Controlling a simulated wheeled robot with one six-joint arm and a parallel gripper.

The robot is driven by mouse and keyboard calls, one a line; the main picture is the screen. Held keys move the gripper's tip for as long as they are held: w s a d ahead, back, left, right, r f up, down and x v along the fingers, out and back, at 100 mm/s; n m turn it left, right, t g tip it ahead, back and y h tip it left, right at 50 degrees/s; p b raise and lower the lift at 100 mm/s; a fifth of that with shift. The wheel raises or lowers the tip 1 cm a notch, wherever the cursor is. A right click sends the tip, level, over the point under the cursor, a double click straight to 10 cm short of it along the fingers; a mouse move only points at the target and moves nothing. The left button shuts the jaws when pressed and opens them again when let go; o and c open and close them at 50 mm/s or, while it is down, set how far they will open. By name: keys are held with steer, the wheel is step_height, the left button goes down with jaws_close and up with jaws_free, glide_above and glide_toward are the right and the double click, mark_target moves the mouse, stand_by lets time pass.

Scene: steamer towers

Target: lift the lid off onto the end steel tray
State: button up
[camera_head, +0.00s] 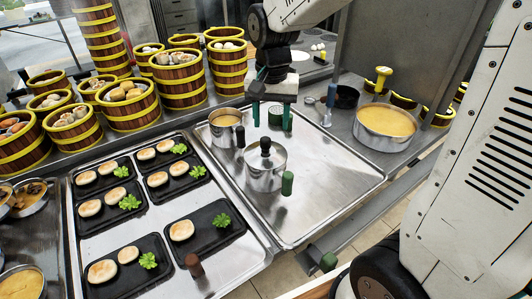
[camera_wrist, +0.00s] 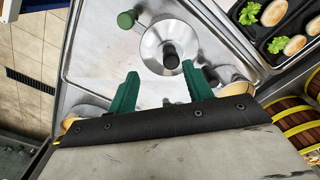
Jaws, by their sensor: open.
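A small steel pot (camera_head: 264,182) stands on the steel tray (camera_head: 335,185) at the right end of the counter, with a green handle. Its round steel lid (camera_head: 277,158) with a black knob rests on top. In the wrist view the lid (camera_wrist: 152,47) is seen from above, its dark knob near the middle. My gripper (camera_head: 270,126) is open, with green fingers pointing down, above and behind the lid in the head view. In the wrist view my gripper (camera_wrist: 160,69) has its fingertips spread near the lid's lower edge, with nothing seen held between them.
An open steel pan (camera_head: 226,120) stands at the tray's back left. Black plates (camera_head: 207,228) with buns and greens fill the neighbouring tray at left. Bamboo steamers (camera_head: 180,80) stand behind. A large pot of yellow liquid (camera_head: 385,121) stands back right. The end tray's right and front parts are clear.

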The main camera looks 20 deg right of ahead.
mark_target(265, 139)
steer(key=shift+w+a+f, duration=0.2)
steer(key=shift+w+f, duration=0.6)
steer(key=shift+w, duration=0.1)
steer(key=shift+m, duration=0.3)
steer(key=f, duration=0.7)
steer(key=shift+w+f, duration=0.4)
steer(key=shift+c, duration=0.3)
jaws_close()
